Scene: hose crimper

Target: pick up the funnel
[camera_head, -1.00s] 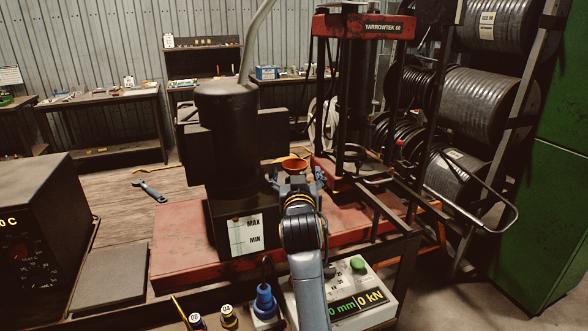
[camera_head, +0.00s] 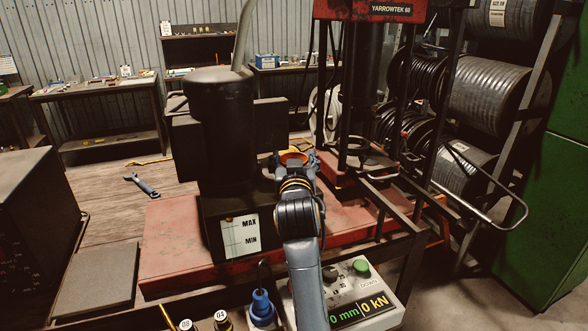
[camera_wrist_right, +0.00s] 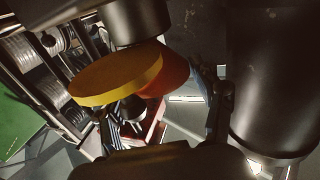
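The orange-red funnel (camera_head: 293,158) is near the middle of the head view, just right of the dark cylinder, in front of the red press frame. My right gripper (camera_head: 295,162) is at it, with one finger on either side. In the right wrist view the funnel (camera_wrist_right: 130,75) shows as a tilted yellow-orange round with a redder side. My right gripper's fingers (camera_wrist_right: 162,108) stand wide apart there, one partly behind the funnel and one close to its red side. Contact is not clear. The funnel's lower end is hidden. My left gripper is out of view.
The dark cylinder (camera_head: 220,110) with its MAX/MIN label stands close on the left. The red press frame (camera_head: 362,12) rises behind on the right. A control box (camera_head: 350,290) and a blue connector (camera_head: 262,306) lie in front. A wrench (camera_head: 142,186) lies on the wooden top.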

